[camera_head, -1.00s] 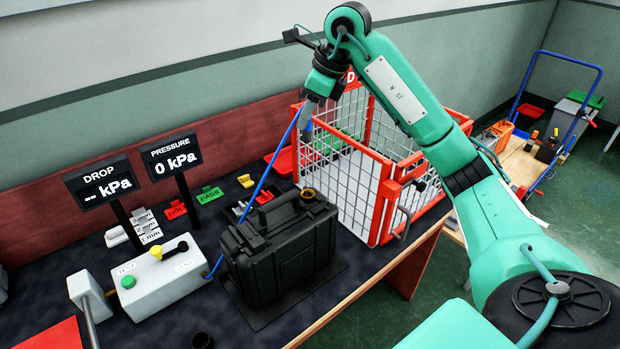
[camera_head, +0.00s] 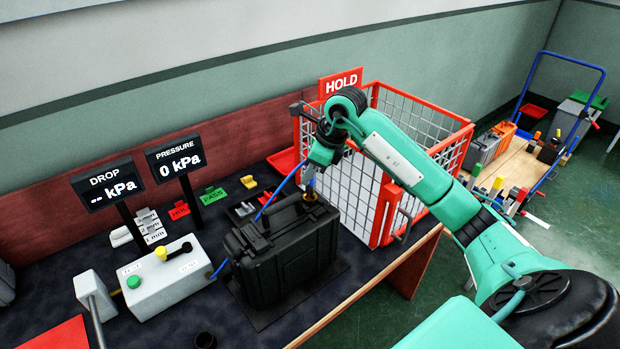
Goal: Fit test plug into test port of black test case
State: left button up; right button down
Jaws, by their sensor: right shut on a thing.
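The black test case (camera_head: 283,262) stands upright on a dark mat on the bench, its handle on top. A brass-coloured test port is at the right end of its top, mostly covered by my gripper. My right gripper (camera_head: 311,182) points down just above that port, shut on the test plug (camera_head: 309,178), which is small and partly hidden. A blue hose (camera_head: 278,190) runs from the plug down behind the case to the grey test box (camera_head: 163,278). I cannot tell whether the plug touches the port. My left gripper is not in view.
A red-framed wire cage (camera_head: 372,190) with a HOLD sign (camera_head: 340,82) stands close behind and right of the case. DROP and PRESSURE displays (camera_head: 174,158) stand at the left; pressure reads 0 kPa. A loaded cart (camera_head: 535,150) is at far right.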

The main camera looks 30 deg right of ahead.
notch_tip(320, 180, down, 2)
jog(key=shift+f, duration=0.45)
jog(key=c, duration=1.3)
grip_release()
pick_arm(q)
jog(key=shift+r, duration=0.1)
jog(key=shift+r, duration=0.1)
pick_arm(e)
jog(key=shift+r, duration=0.1)
jog(key=shift+r, duration=0.2)
pick_arm(q)
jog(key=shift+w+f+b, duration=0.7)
jog(key=shift+b, duration=0.15)
pick_arm(e)
jog(key=v, duration=1.1)
jog(key=shift+s+r, duration=0.2)
jog(key=shift+r, duration=0.1)
